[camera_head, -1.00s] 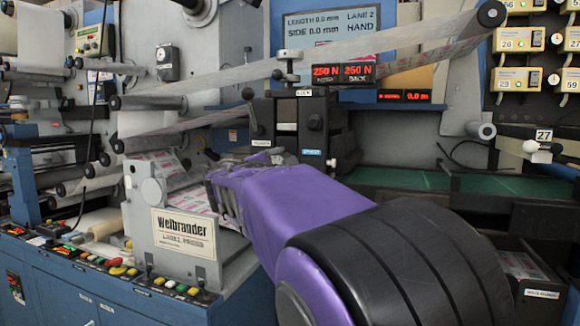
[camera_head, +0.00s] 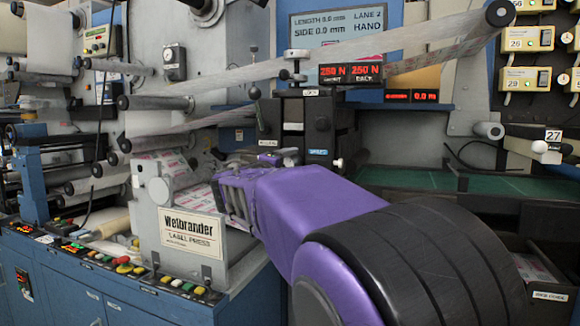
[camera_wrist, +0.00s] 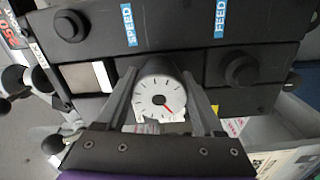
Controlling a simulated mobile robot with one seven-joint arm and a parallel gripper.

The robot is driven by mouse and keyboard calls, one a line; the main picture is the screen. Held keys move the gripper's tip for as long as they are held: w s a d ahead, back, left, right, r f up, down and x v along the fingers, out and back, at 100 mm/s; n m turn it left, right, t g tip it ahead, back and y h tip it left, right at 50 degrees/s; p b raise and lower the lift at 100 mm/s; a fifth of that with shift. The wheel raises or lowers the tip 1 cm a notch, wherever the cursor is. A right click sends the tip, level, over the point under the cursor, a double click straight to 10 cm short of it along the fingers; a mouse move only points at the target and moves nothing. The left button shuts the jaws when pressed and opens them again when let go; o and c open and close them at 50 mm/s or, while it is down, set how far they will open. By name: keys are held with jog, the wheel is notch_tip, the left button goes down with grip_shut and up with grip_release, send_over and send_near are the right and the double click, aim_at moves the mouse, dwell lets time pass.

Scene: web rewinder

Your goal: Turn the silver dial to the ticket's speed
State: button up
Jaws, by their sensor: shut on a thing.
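In the wrist view, a round dial (camera_wrist: 155,90) with a white face, dark tick marks and a red pointer sits on a black panel. Its pointer slants to the lower right in that picture. My gripper (camera_wrist: 160,108) is shut on this dial, with one finger along each side. In the head view my gripper (camera_head: 237,185) is beside the press, and the dial is hidden. A blue "SPEED" label (camera_wrist: 128,25) and a "FEED" label (camera_wrist: 220,20) are on the panel. I cannot make out a speed ticket in either view.
Black knobs (camera_wrist: 70,25) and (camera_wrist: 240,72) stand out from the panel near my fingers. In the head view the Weibrander label press (camera_head: 190,232) is at left of my gripper, and a web of film (camera_head: 350,50) crosses above. A green surface (camera_head: 410,178) lies at right.

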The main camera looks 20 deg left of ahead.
jog(key=shift+r, duration=0.15)
jog(key=o, duration=1.4)
jog(key=s, duration=0.5)
jog(key=s+a, duration=0.1)
jog(key=s, duration=1.1)
jog(key=shift+s+a+f, duration=0.15)
jog(key=shift+a+f, duration=0.05)
jog(key=shift+f, duration=0.05)
